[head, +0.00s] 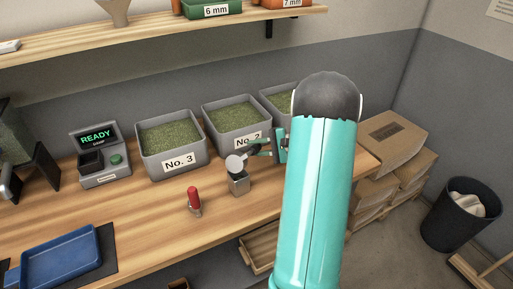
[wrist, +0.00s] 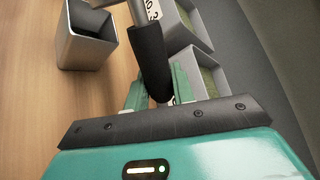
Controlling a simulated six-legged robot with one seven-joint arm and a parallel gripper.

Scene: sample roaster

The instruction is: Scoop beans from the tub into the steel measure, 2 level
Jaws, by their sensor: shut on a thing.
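My gripper (head: 263,148) is shut on the black handle of a scoop (wrist: 150,62), with a teal finger on each side. In the head view the scoop's round grey bowl (head: 235,163) is at or just above the top of the steel measure (head: 239,186). I cannot tell whether it touches the rim or holds beans. In the wrist view the square measure (wrist: 85,50) stands upright on the wood, with a dark interior; its contents are unclear.
A red-handled tool (head: 194,201) stands in front of the measure. A scale reading READY (head: 98,155) and a blue tray (head: 62,256) are at the left. A shelf (head: 160,36) runs above. Cardboard boxes (head: 392,143) and a bin (head: 459,215) stand at the right.

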